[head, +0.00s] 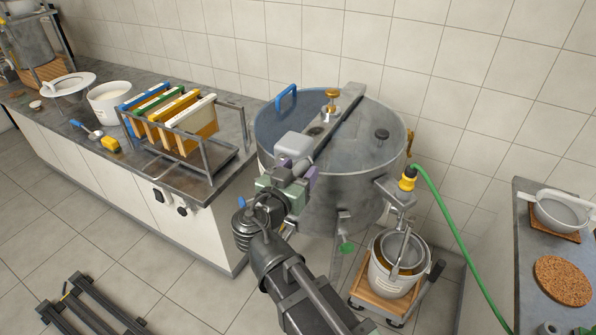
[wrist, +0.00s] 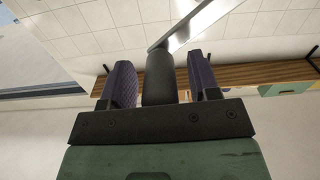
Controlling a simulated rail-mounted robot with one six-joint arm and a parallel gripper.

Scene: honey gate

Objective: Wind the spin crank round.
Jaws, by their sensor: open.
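The spin crank's dark round handle (wrist: 158,82) stands between the two purple fingers of my gripper (wrist: 160,62) in the wrist view. The fingers are open, with a visible gap on the right side; the left gap is narrower. A flat metal crank arm (wrist: 192,24) runs from the handle's far end up to the right. In the head view my gripper (head: 299,172) is at the near side of the big steel extractor drum (head: 340,190), just below a grey box (head: 293,145) on its crossbar. There my gripper and arm hide the crank.
A bucket with a strainer (head: 394,275) stands under the drum's outlet (head: 399,195). A green hose (head: 445,215) hangs at right.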

